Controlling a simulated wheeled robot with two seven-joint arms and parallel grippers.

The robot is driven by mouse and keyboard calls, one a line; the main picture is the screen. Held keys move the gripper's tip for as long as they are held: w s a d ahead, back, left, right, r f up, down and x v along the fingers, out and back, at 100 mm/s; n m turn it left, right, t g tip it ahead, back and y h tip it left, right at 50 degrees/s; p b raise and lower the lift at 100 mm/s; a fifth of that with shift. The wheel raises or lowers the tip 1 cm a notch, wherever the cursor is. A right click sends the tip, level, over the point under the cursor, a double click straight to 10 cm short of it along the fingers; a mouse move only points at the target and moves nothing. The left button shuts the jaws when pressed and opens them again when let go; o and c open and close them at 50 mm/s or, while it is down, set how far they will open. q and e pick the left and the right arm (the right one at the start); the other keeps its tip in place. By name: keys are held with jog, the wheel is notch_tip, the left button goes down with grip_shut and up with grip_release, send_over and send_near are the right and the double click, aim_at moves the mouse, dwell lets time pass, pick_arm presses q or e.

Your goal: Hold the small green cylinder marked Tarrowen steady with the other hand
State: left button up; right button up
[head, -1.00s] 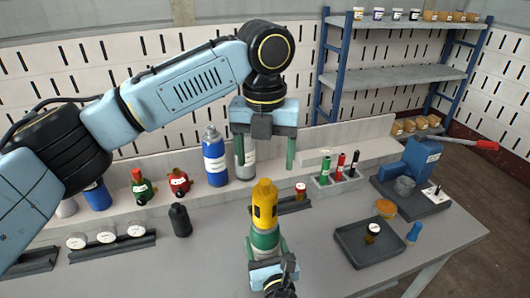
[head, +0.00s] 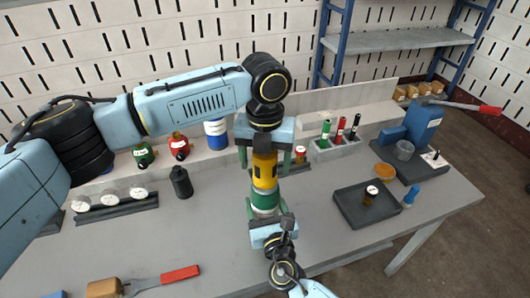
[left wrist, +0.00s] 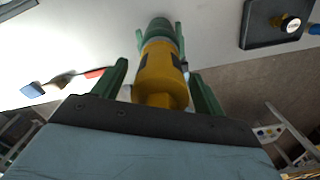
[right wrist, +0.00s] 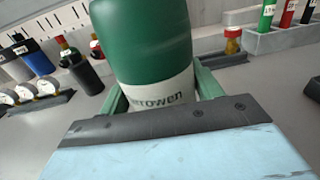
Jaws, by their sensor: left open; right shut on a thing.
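The green cylinder marked Tarrowen (head: 264,201) stands upright above the bench, with a yellow upper part (head: 264,168) that has dark windows. My right gripper (head: 267,208) is shut on its lower part. In the right wrist view, the white label band (right wrist: 160,98) reads "...rrowen" between the fingers, below the green body (right wrist: 148,45). My left gripper (head: 265,163) points down from above, open, with one finger on each side of the yellow part. The left wrist view shows the yellow part (left wrist: 160,75) between the spread fingers, with gaps on both sides.
A dark bottle (head: 181,182) and a rack of white dials (head: 110,200) are at the left. A red-handled tool (head: 180,274) lies at the front. The bench between is clear.

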pick_arm(q)
jog(key=c, duration=1.2)
jog(key=m, duration=0.6)
jog(key=o, duration=1.1)
